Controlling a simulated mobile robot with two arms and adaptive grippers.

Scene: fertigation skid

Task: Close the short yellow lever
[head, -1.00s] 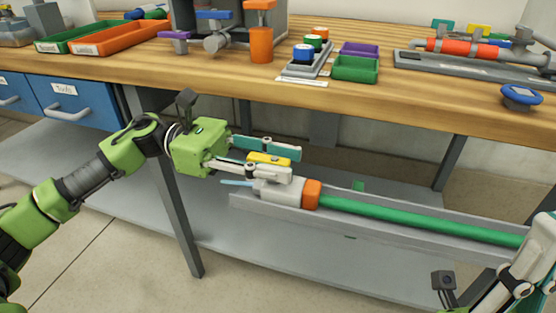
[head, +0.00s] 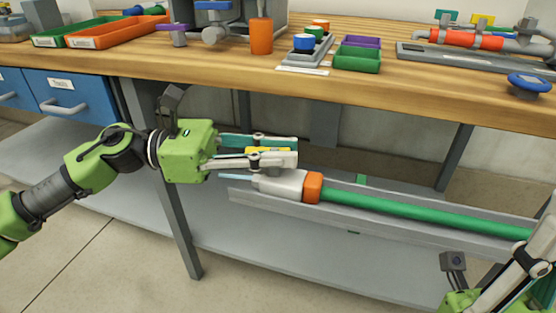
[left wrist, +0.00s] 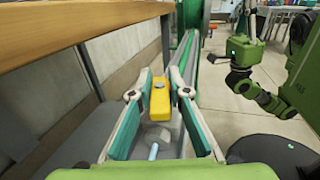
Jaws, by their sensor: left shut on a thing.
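The short yellow lever (head: 263,150) is on a grey valve body (head: 280,184) with an orange collar, on the green pipe below the bench top. It also shows in the left wrist view (left wrist: 160,99), between the two fingers. The near finger hides much of the lever in the head view. My right gripper (head: 530,262) is partly in view at the lower right, away from the lever; its fingertips are cut off, so its opening is unclear.
The wooden bench edge (head: 330,90) runs above the left gripper. A grey channel (head: 420,230) holds the green pipe (head: 420,215). Another yellow handle (head: 482,19) is on the bench-top pipe at the back right.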

